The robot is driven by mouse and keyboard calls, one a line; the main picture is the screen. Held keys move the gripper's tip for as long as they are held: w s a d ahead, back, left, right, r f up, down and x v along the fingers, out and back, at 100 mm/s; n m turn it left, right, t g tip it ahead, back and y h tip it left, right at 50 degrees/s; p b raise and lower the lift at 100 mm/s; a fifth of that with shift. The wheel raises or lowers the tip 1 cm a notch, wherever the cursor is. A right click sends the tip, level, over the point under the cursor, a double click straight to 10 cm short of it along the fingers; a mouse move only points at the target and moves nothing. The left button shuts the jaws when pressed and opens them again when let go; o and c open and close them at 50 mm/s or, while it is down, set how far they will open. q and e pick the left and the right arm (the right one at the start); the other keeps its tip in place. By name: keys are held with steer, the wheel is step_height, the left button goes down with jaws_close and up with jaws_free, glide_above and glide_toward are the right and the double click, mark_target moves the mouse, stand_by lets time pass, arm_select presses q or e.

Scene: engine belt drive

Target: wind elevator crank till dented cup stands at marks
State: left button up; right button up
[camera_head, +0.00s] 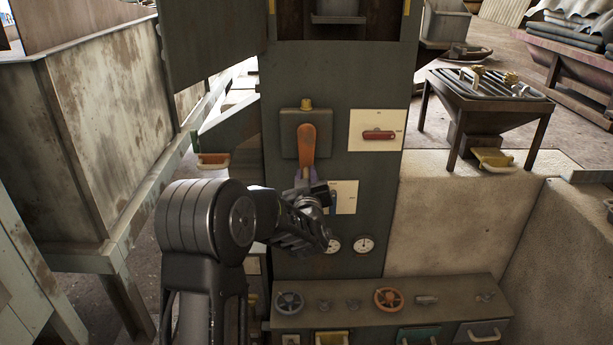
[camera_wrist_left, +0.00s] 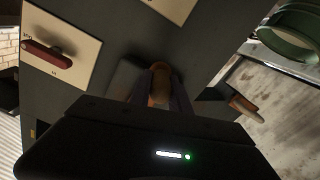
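An orange crank handle (camera_head: 308,140) hangs down from a grey box (camera_head: 290,127) on the tall dark panel. My left gripper (camera_head: 307,177) is at the handle's lower end. In the left wrist view its fingers (camera_wrist_left: 161,88) lie close along both sides of the orange handle (camera_wrist_left: 160,80), and it looks shut on it. A grey metal cup-like part (camera_head: 338,8) shows in the opening at the top of the panel, cut off by the picture edge. I cannot make out a dent or any marks. My right gripper is not in view.
A red switch handle (camera_head: 378,135) on a white plate is right of the crank. Below are a white plate with a blue part (camera_head: 345,197) and two gauges (camera_head: 364,244). A ledge with handwheels (camera_head: 388,299) juts out lower down.

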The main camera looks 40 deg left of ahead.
arm_select(q)
jaws_close()
stand_by(0.9)
